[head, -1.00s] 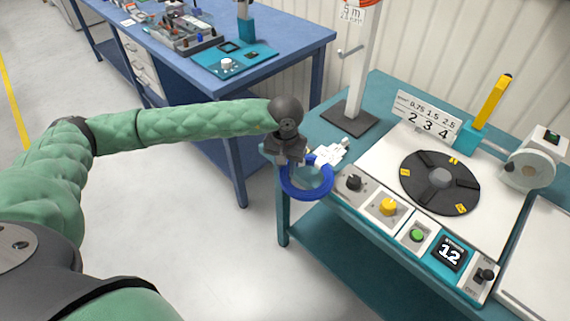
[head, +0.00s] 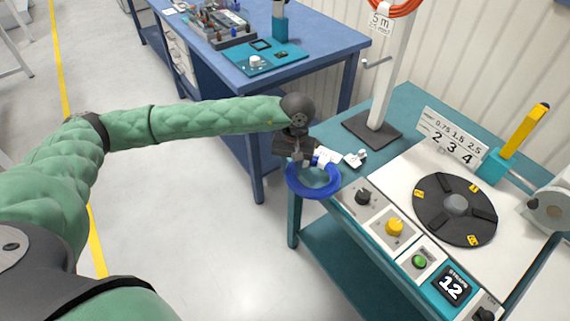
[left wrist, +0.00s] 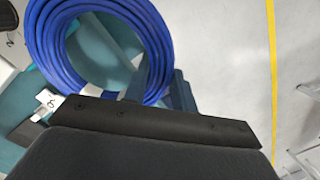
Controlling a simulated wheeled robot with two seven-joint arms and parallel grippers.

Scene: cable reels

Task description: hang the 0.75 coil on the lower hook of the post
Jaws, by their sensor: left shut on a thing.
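A blue cable coil (head: 313,190) hangs from my left gripper (head: 306,160), which is shut on its rim. The coil is in the air at the near left corner of the teal bench. In the left wrist view the coil (left wrist: 160,50) fills the upper left, with a white tag (left wrist: 47,103) beside it; its print is too small to read. The white post (head: 389,75) stands on a dark base at the back of the bench. Its lower hook (head: 376,63) sticks out to the left and is empty. An orange coil (head: 392,6) hangs higher up, with a 5 m tag.
The teal bench (head: 405,105) carries a winding machine with a black turntable (head: 455,208), knobs and a display reading 12. A number plate (head: 450,138) and yellow lever stand behind it. A small white item (head: 355,158) lies near the coil. A blue workbench (head: 335,35) stands behind.

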